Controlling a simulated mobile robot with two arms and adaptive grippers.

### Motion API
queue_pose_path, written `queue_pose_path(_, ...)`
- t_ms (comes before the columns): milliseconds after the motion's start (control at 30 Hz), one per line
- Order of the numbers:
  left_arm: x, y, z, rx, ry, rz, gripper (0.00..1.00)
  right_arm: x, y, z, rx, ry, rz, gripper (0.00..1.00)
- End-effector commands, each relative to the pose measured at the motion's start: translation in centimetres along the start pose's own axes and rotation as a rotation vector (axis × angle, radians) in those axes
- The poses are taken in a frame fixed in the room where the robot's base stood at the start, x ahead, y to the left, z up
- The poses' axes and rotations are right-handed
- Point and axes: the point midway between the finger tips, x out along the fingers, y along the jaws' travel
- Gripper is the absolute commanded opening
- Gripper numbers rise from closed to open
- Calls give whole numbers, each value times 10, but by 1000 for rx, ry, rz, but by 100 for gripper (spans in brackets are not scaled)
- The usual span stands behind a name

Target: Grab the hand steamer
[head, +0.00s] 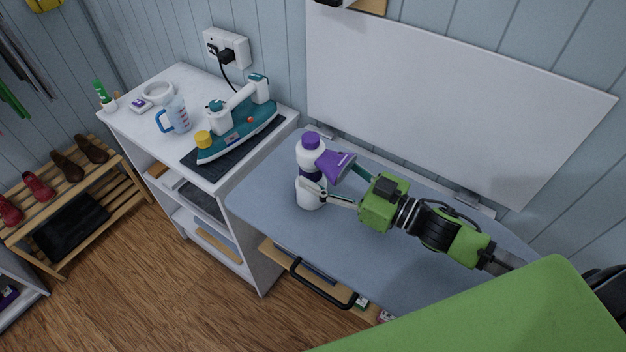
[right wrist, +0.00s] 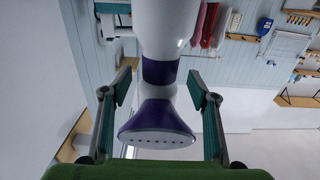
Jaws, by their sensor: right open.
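The hand steamer (head: 311,156) stands on the blue-grey ironing board (head: 265,190). It is white with a purple top, a purple band and a flared purple steam head pointing to the right. My right gripper (head: 321,176) reaches in from the right with its fingers open. One finger passes in front of the steamer and the other is partly hidden behind the steam head. In the right wrist view the steamer (right wrist: 158,116) lies between the two open fingers, with a gap on each side. Its steam head with small holes faces the palm. My left gripper is not in view.
A white shelf unit (head: 125,118) left of the board carries a teal iron (head: 237,133) on a dark mat, a measuring cup (head: 175,115) and small items. A white panel (head: 450,95) on the wall rises behind the board. A shoe rack (head: 120,175) stands far left.

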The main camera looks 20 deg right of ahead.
Motion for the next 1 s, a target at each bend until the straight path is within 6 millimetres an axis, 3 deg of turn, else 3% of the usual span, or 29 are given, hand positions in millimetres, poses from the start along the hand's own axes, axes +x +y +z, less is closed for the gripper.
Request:
queue_pose_path(200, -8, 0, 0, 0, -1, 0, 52, 22, 1, -2, 0, 2, 0, 54)
queue_pose_path(533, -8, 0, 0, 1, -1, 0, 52, 25, 0, 0, 0, 0, 0, 54)
queue_pose_path(733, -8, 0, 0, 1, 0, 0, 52, 25, 0, 0, 0, 0, -1, 2)
queue_pose_path(1000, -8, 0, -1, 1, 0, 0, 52, 26, 0, -3, -1, 6, -2, 0)
